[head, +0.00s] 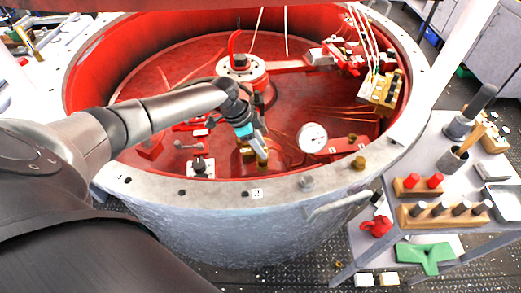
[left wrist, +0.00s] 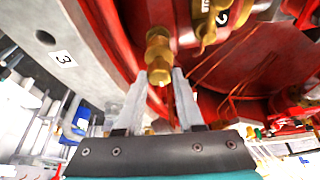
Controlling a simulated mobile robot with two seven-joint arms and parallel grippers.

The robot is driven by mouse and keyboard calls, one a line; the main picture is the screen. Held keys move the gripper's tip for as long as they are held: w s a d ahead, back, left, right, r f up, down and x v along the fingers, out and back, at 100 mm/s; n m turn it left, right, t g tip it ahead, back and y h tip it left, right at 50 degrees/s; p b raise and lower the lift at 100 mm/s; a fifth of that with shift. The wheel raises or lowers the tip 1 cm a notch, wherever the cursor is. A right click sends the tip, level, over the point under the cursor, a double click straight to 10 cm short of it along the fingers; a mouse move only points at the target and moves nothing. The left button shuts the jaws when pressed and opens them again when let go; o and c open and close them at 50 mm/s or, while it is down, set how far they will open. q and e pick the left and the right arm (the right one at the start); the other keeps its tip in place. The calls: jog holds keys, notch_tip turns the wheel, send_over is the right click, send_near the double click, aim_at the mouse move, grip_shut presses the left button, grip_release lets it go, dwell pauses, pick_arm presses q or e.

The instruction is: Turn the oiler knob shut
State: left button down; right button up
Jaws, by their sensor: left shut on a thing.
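My left gripper (head: 259,153) reaches down inside the near wall of the large red-lined tub. In the left wrist view, its two pale fingertips (left wrist: 160,82) are closed in on the brass oiler knob (left wrist: 158,72), one on each side. The knob belongs to a brass fitting that runs up the picture beside the tub's rim. In the head view only a little brass (head: 263,163) shows at the fingertips, and the fingers partly hide it. The knob's turn angle cannot be told. My right gripper is not in view.
The grey tub rim (head: 150,187) lies close to my left arm, with a number tag (left wrist: 62,57) on it. A white dial gauge (head: 313,137) stands right of the gripper. Red machinery fills the tub. A side table (head: 455,212) with parts stands at right.

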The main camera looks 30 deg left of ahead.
pick_arm(q)
jog(key=shift+m+g, duration=0.3)
jog(key=shift+m, duration=0.2)
jog(key=shift+b, duration=0.3)
jog(key=c, duration=0.5)
grip_release()
jog(key=p+v, duration=0.1)
jog(key=v, duration=1.4)
jog(key=shift+s+a+r+p, duration=0.1)
jog(key=shift+p, duration=0.3)
